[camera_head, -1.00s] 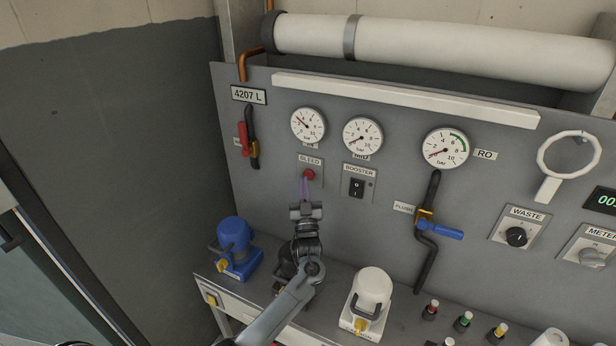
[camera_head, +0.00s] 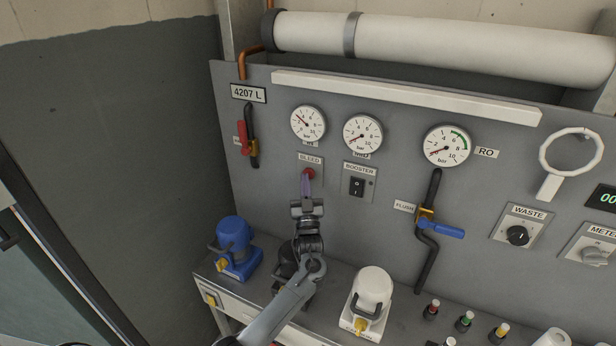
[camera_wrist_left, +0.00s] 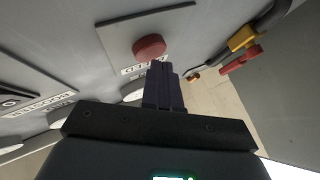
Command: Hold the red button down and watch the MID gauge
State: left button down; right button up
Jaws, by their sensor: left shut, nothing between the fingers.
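The red button (camera_head: 310,172) sits on the BLEED plate on the grey panel; it also shows in the left wrist view (camera_wrist_left: 149,47). My left gripper (camera_head: 307,182) is shut and empty, its purple-grey fingers pointing up at the button from just below. In the left wrist view the fingertips (camera_wrist_left: 159,66) are right by the button's edge; I cannot tell whether they touch it. The MID gauge (camera_head: 362,134) is a white dial right of the button; its red needle points to the lower left, near the low end. My right gripper is not in view.
A left gauge (camera_head: 308,124) and an RO gauge (camera_head: 447,146) flank the MID gauge. The BOOSTER switch (camera_head: 357,187) is close right of the button. A red-handled valve (camera_head: 243,137) is to the left. Blue (camera_head: 235,244) and white (camera_head: 371,297) pumps stand below.

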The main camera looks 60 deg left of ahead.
pick_arm(q)
jog(key=shift+w+a, duration=0.15)
jog(key=shift+w, duration=0.05)
dwell(0.6)
jog(key=shift+w+a+b, duration=0.15)
jog(key=shift+w+b, duration=0.1)
jog(key=shift+b, duration=0.3)
dwell(1.0)
dwell(0.7)
dwell(0.6)
jog(key=shift+s+d+p, duration=0.5)
jog(key=shift+s+p, duration=0.3)
jog(key=shift+p, duration=0.05)
